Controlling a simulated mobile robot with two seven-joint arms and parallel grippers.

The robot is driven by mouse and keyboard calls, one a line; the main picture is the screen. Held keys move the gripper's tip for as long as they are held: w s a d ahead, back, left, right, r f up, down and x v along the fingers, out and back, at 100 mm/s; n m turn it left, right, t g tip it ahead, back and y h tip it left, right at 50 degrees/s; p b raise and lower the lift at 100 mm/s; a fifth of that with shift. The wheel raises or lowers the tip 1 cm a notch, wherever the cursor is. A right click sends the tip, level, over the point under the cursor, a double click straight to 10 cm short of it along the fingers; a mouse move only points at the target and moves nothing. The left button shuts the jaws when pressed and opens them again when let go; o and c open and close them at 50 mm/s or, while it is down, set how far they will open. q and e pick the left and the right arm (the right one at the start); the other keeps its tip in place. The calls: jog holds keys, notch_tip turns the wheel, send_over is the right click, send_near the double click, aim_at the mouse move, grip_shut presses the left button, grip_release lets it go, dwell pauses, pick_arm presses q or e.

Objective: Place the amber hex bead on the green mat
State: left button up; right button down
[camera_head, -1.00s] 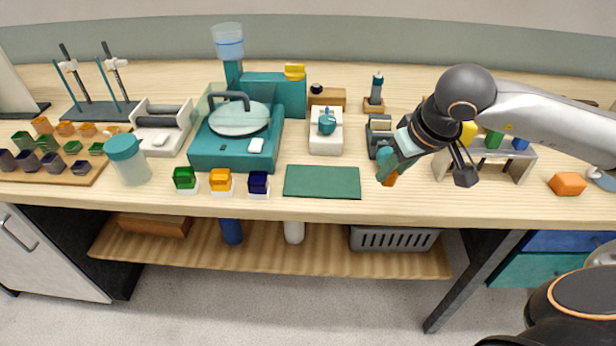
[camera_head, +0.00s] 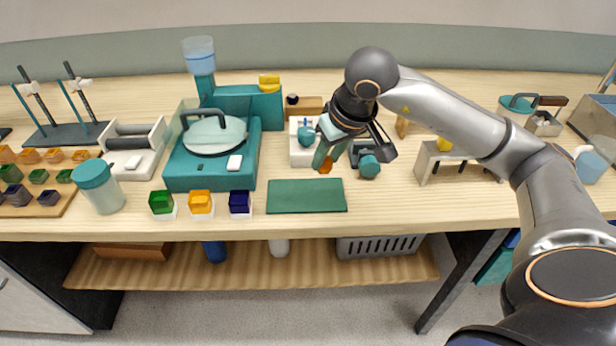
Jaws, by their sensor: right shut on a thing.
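The green mat (camera_head: 306,196) lies flat and bare near the front edge of the table, at the middle of the view. My right gripper (camera_head: 327,158) reaches in from the right and points down, above and just behind the right part of the mat. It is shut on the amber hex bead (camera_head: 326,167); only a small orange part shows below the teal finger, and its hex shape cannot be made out. The bead looks raised off the table, not touching the mat. My left gripper is not in view.
Green, amber and blue cubes (camera_head: 200,203) on white bases stand left of the mat. A teal machine (camera_head: 210,160) is behind them. A white device (camera_head: 301,153) and a teal-knobbed device (camera_head: 368,165) stand behind the mat. Bare table lies right of the mat.

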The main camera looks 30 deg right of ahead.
jog(key=w+f, duration=0.1)
jog(key=a+f, duration=0.1)
jog(key=w+f, duration=0.1)
jog(key=f, duration=0.1)
jog(key=shift+w+a+f, duration=0.1)
jog(key=shift+w+a, duration=0.25)
jog(key=shift+a, duration=0.05)
jog(key=f, duration=0.3)
jog(key=shift+w+a+f, duration=0.1)
jog(key=shift+w+a, duration=0.1)
jog(key=shift+w, duration=0.05)
jog(key=shift+f, duration=0.35)
jog(key=shift+f, duration=0.1)
jog(key=c, duration=0.5)
grip_release()
jog(key=shift+c, duration=0.2)
